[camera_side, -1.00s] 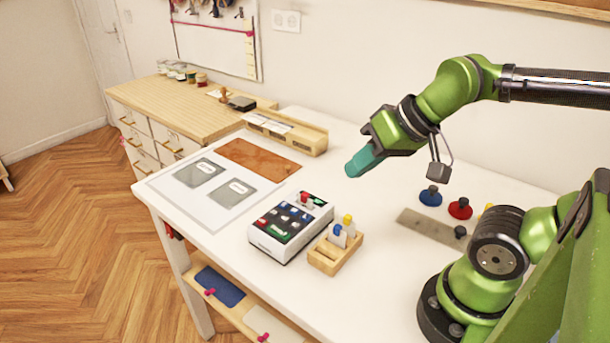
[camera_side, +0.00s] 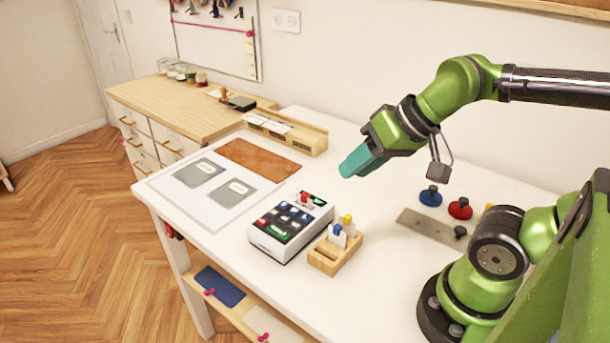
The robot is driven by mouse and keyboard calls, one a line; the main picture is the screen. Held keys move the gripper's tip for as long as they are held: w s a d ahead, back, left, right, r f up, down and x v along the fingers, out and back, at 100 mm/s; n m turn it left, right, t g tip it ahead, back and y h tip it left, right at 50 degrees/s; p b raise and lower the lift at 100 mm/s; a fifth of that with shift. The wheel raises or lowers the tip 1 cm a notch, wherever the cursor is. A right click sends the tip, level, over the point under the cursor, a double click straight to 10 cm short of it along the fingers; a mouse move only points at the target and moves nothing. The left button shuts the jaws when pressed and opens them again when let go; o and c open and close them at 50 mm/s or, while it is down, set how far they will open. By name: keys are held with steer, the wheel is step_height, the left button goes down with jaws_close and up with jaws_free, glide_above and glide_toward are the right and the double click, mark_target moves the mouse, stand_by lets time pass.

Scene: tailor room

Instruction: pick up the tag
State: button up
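My gripper (camera_side: 357,163), with teal fingers, hangs above the white table, pointing down and left. From this side its fingers overlap, so I cannot tell whether they are open or shut. I see no object clearly held in it. Two small white label-like pieces lie on grey squares on the white sheet: one on the far square (camera_side: 207,168) and one on the near square (camera_side: 237,187). Flat white pieces (camera_side: 270,123) also lie in the wooden tray at the back. I cannot tell which of these is the tag. My gripper is to the right of all of them and apart from them.
A white keypad box (camera_side: 290,226) and a small wooden holder (camera_side: 335,255) with bottles stand at the table's front. A brown leather piece (camera_side: 258,159) lies behind the sheet. Blue (camera_side: 431,197) and red (camera_side: 460,209) knobbed pieces and a metal plate (camera_side: 432,228) are at right.

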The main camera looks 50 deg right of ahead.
steer(key=shift+o, duration=1.4)
steer(key=n+g+h, duration=0.2)
steer(key=n+g, duration=0.2)
steer(key=g, duration=0.3)
glide_above(305, 194)
steer(key=f, duration=0.1)
step_height(305, 194, down, 17)
steer(key=shift+r, duration=0.15)
steer(key=shift+c, duration=0.3)
jaws_close()
